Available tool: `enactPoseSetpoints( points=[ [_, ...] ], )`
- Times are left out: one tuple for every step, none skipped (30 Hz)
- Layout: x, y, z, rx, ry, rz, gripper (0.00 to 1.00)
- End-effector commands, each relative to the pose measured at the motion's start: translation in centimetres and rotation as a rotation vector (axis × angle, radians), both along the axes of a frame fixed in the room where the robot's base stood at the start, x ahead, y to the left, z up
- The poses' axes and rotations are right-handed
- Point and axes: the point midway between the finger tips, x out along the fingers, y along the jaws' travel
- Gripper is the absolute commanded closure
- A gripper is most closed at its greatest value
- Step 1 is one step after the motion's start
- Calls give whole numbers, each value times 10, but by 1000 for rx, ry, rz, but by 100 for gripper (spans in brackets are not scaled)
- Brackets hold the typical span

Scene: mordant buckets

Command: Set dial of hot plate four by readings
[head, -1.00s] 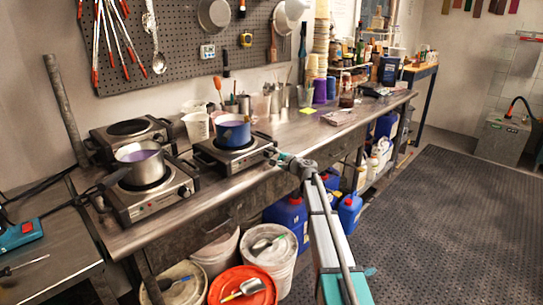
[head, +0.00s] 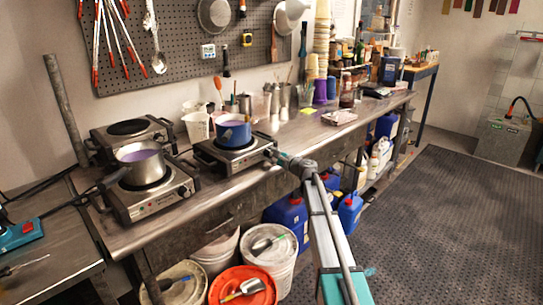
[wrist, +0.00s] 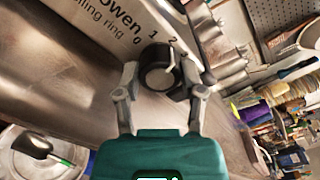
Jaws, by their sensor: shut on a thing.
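The hot plate (head: 222,163) under the blue pot stands near the middle of the bench in the head view. Its front panel (wrist: 105,25) fills the top of the wrist view, with the numbers 0, 1 and 2 visible. My gripper (wrist: 158,78) is shut on the black dial (wrist: 155,76), one finger on each side. A pale mark on the dial seems to lie on the side of the 2, but its exact setting is unclear. In the head view my gripper (head: 274,156) is at the plate's right front corner, where the dial is hidden.
The blue pot (head: 233,131) holds purple liquid. Another hot plate (head: 152,202) carries a steel pot (head: 140,160), with an empty hot plate (head: 131,128) behind it. Cups and jars stand right of the blue pot. Lidded buckets (head: 269,244) and blue jugs (head: 286,213) are below the bench.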

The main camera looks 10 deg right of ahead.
Motion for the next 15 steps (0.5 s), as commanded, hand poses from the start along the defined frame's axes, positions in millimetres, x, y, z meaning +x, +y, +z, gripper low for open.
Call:
enactPoseSetpoints(
  points=[
    [1,1,1,2,-1,1,47],
    [1,1,1,2,-1,1,41],
    [1,1,1,2,-1,0,34],
    [1,1,0,2,-1,0,28],
    [1,1,0,1,-1,0,22],
    [1,1,0,0,-1,1,15],
    [1,1,0,0,-1,1,14],
    [1,1,0,0,-1,1,14],
    [1,1,0,0,-1,1,14],
    [1,0,0,0,-1,1,14],
    [1,0,0,0,-1,1,14],
    [1,0,0,0,-1,1,14],
    [0,0,0,-1,-1,0,14],
    [0,0,0,-1,-1,0,14],
    [0,0,0,-1,-1,0,14]
  ],
)
